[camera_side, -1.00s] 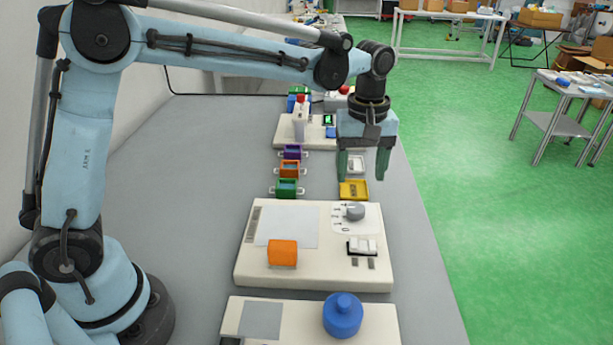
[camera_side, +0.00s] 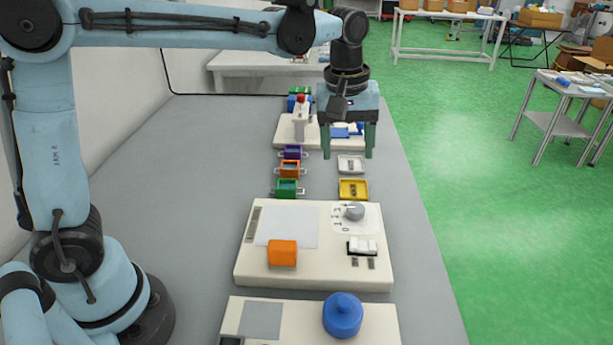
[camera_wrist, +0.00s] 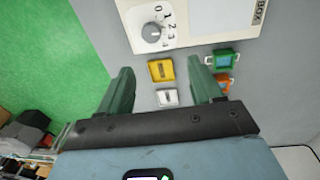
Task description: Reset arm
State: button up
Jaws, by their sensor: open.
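My gripper (camera_side: 348,142) hangs fingers-down above the far part of the grey bench, in front of the back white board in the side view. Its two green fingers are apart with nothing between them. In the wrist view my gripper (camera_wrist: 165,88) is also open, with a yellow tray (camera_wrist: 161,70) and a white tray (camera_wrist: 167,97) seen below through the gap. In the side view the white tray (camera_side: 351,164) and the yellow tray (camera_side: 354,189) lie just nearer than the fingers.
Purple, orange and green bins (camera_side: 287,187) stand left of the trays. A white board (camera_side: 300,275) with a grey dial (camera_side: 354,211) and an orange block (camera_side: 282,253) lies nearer. A blue knob (camera_side: 342,316) is on the nearest board. The bench's left side is clear.

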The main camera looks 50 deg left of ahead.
jog(key=s+a+f+m+t, duration=0.2)
jog(key=s+a+m+t, duration=0.1)
jog(key=s, duration=0.3)
jog(key=s+a+f+m+t, duration=0.2)
jog(key=s+a+m+t, duration=0.1)
jog(key=s, duration=0.4)
jog(key=a+m, duration=0.1)
jog(key=m, duration=0.1)
jog(key=shift+s+m, duration=0.15)
jog(key=shift+m, duration=0.25)
